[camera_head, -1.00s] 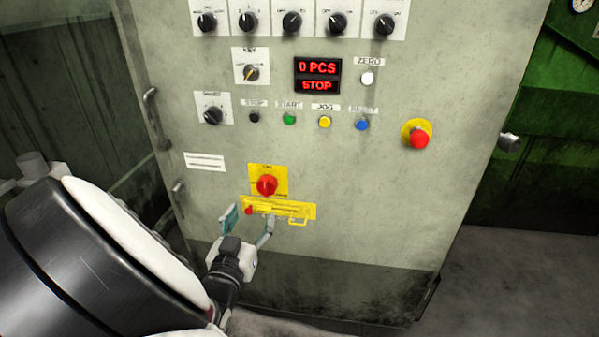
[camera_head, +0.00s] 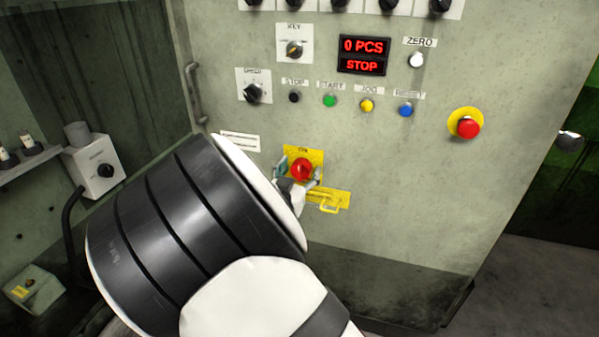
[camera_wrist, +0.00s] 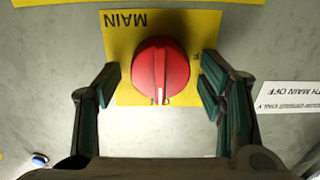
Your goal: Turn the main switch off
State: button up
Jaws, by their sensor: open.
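The main switch is a red rotary knob (camera_head: 302,169) on a yellow plate (camera_head: 318,154), low on the grey cabinet front. In the wrist view the red knob (camera_wrist: 161,70) sits on its yellow plate (camera_wrist: 124,50) marked "MAIN", with its grip ridge running up and down in the picture. My gripper (camera_wrist: 158,80) is open, with one finger on each side of the knob and a visible gap on both sides. In the head view my gripper (camera_head: 298,178) is at the knob, and my arm hides part of it.
A yellow hasp bar (camera_head: 328,199) with a loop is just below the switch. Above are a row of push buttons (camera_head: 330,101), a red display (camera_head: 362,55) reading "0 PCS STOP" and a red emergency button (camera_head: 469,129) to the right. A grey handle (camera_head: 194,92) is on the left edge.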

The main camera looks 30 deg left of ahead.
jog(key=shift+c, duration=0.5)
jog(key=c, duration=1)
jog(key=shift+c, duration=0.2)
jog(key=shift+n+p, duration=0.3)
jog(key=shift+p, duration=0.05)
jog(key=n+p, duration=0.2)
jog(key=shift+r+n, duration=0.15)
jog(key=shift+n, duration=0.25)
jog(key=n+p, duration=0.4)
jog(key=n, duration=0.1)
jog(key=shift+a, duration=0.15)
jog(key=n+p, duration=0.1)
jog(key=n, duration=0.1)
jog(key=n+p, duration=0.1)
jog(key=n, duration=0.1)
jog(key=shift+s+a+f+n+p, duration=0.1)
jog(key=shift+f+n+p, duration=0.1)
jog(key=shift+n+p, duration=0.15)
jog(key=n+p, duration=0.1)
jog(key=n, duration=0.4)
jog(key=shift+f, duration=0.2)
